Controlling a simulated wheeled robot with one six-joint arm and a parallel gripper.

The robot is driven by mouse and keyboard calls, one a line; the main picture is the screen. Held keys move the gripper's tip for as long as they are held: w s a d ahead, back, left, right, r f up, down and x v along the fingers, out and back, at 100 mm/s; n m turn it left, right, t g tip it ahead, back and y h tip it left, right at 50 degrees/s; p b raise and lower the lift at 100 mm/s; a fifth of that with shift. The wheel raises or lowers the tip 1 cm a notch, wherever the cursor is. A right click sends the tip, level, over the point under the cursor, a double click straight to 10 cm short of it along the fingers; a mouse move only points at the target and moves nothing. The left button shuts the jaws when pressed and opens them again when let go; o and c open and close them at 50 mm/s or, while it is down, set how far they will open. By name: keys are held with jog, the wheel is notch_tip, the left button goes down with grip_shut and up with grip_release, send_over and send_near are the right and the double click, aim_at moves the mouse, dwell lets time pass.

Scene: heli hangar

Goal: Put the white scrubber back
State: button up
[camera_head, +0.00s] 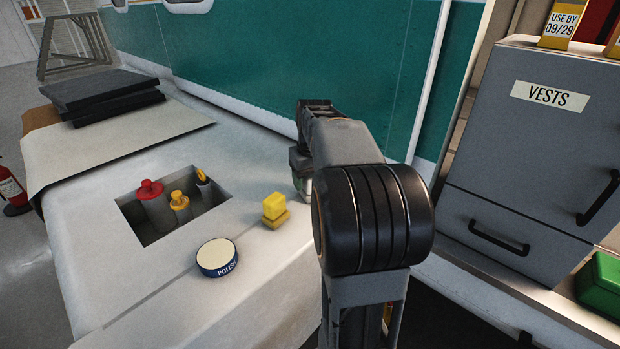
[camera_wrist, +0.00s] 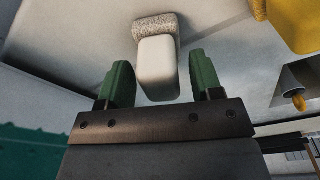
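The white scrubber (camera_wrist: 158,66), a white block on a grey speckled pad, shows in the wrist view. My gripper (camera_wrist: 160,80) has its two green fingers apart, one to each side of the white block. Gaps show between the block and both fingers, so it is not clamped. In the head view my gripper (camera_head: 301,172) is mostly hidden behind my arm, and I cannot make out the white scrubber there. A similar yellow scrubber (camera_head: 274,208) stands on the pale worktop (camera_head: 262,285), and part of it shows at upper right in the wrist view (camera_wrist: 296,22).
A recess (camera_head: 150,236) in the worktop holds a red-topped bottle (camera_head: 151,198), a yellow-topped bottle (camera_head: 180,203) and another yellow-tipped item (camera_head: 203,184). A polish tin (camera_head: 218,258) lies near the yellow scrubber. A teal panel (camera_head: 270,60) rises behind; a grey vests cabinet (camera_head: 540,140) stands right.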

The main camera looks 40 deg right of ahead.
jog(key=shift+r, duration=0.1)
notch_tip(320, 180, up, 12)
jog(key=s, duration=0.1)
jog(key=shift+s+a, duration=0.15)
jog(key=shift+s, duration=0.05)
dwell(0.4)
dwell(0.5)
